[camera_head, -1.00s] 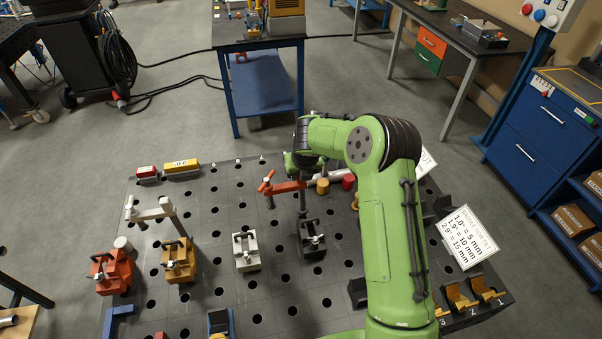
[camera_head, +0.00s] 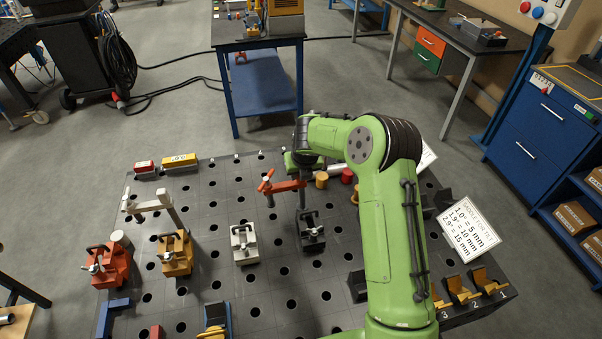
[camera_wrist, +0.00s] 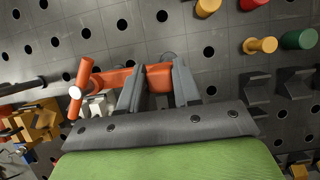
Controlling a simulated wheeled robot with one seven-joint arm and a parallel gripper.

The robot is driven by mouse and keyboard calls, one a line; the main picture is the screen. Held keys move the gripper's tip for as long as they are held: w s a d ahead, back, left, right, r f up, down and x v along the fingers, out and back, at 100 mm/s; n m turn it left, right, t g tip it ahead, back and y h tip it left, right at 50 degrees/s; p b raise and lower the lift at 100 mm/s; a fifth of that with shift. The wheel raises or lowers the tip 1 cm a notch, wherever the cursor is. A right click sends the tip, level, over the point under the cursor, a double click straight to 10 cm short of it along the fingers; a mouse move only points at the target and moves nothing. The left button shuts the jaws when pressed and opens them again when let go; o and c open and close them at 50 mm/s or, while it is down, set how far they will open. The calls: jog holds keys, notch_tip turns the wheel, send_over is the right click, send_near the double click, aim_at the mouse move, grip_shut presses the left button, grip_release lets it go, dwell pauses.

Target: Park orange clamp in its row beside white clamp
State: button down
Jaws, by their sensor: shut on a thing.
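The orange clamp (camera_head: 287,186) has a T-handle at its left end and hangs above the perforated table. In the wrist view the clamp (camera_wrist: 112,78) lies across the picture. My gripper (camera_wrist: 160,88) is shut on its right part, one grey finger on each side. In the head view the fingers are mostly hidden by my green arm. The white clamp (camera_head: 150,205), of similar shape, stands upright at the left of the table, well apart from the orange one.
A row of red, yellow, white (camera_head: 244,243) and black (camera_head: 311,232) toggle blocks stands nearer me. Red and yellow cylinders (camera_head: 321,180) stand just right of the held clamp. Red and yellow blocks (camera_head: 180,161) line the far left edge. Bare perforated table (camera_head: 228,200) lies between the two clamps.

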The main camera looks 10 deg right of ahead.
aim_at(300, 184)
jog(key=shift+s+f, duration=0.2)
jog(key=shift+f, duration=0.15)
jog(key=shift+s+f+b, duration=0.3)
jog(key=shift+f+b, duration=0.6)
jog(key=shift+b, duration=0.2)
jog(key=shift+s+a+f+b, duration=0.15)
jog(key=shift+f+b, duration=0.25)
jog(key=shift+b, duration=0.4)
dwell(0.3)
jog(key=shift+f+b, duration=0.3)
jog(key=shift+b, duration=0.05)
dwell(0.7)
jog(key=shift+a, duration=0.15)
jog(key=c, duration=0.7)
grip_release()
jog(key=shift+c, duration=0.2)
jog(key=shift+w+r, duration=0.1)
jog(key=shift+w, duration=0.1)
